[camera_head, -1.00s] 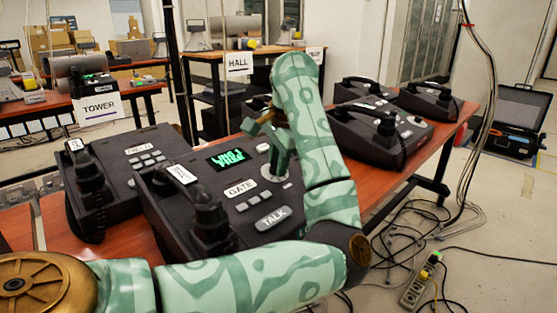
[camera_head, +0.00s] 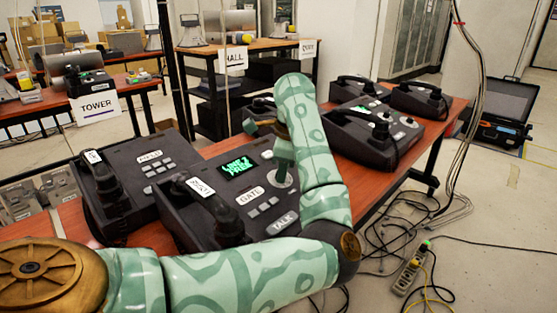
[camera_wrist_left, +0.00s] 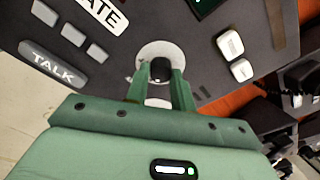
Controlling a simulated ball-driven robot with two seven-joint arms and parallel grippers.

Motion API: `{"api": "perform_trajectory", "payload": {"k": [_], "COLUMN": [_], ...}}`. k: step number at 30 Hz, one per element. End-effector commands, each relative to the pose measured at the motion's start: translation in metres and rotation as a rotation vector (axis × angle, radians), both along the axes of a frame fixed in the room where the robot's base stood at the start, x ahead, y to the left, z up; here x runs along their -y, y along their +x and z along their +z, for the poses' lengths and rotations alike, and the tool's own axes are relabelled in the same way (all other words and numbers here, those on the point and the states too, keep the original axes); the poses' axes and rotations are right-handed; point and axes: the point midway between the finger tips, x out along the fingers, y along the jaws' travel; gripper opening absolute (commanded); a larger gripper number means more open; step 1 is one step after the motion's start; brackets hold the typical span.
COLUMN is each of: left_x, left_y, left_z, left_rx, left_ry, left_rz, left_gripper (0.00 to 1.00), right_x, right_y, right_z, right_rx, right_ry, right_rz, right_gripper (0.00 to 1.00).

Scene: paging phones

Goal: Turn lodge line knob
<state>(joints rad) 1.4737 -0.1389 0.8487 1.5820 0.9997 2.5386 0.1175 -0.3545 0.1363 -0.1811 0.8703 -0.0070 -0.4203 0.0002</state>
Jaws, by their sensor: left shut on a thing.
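A dark desk phone (camera_head: 215,225) stands on the red-brown table, with a lit green screen (camera_head: 238,168), a GATE label (camera_head: 250,195) and a TALK key (camera_head: 282,222). In the left wrist view its black knob (camera_wrist_left: 160,68) sits on a pale round plate (camera_wrist_left: 151,49). My left gripper (camera_head: 284,168) reaches down onto this plate. In the left wrist view the two green fingers (camera_wrist_left: 160,80) are on either side of the knob and shut on it. Much of the knob and the phone's right side are hidden by my arm in the head view. My right gripper is not in view.
Another dark phone (camera_head: 145,160) stands close at left. More phones (camera_head: 362,142) stand beyond my arm at right. Handset (camera_head: 212,200) lies on the near phone's left side. Cables and a power strip (camera_head: 410,268) lie on the floor at right.

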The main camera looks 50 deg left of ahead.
Motion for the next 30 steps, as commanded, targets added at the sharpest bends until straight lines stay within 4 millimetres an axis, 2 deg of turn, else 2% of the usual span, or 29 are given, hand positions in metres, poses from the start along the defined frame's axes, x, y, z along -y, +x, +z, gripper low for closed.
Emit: {"api": "perform_trajectory", "payload": {"k": [1, 15, 22, 30], "left_x": [0.001, 0.000, 0.000, -0.001], "left_y": [-0.001, -0.001, -0.001, -0.001], "left_z": [0.006, 0.006, 0.004, 0.002], "left_rx": [-0.007, -0.113, -0.149, -0.173], "left_ry": [-0.003, -0.014, -0.017, -0.018], "left_rz": [-0.041, -0.447, -0.582, -0.663], "left_gripper": [0.01, 0.01, 0.01, 0.01], "right_x": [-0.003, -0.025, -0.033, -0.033], "right_y": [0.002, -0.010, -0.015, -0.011], "right_z": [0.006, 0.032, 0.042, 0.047], "right_rx": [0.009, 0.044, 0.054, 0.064], "right_ry": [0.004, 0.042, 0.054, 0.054], "right_rz": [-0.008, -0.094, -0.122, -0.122], "right_gripper": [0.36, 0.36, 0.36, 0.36]}}
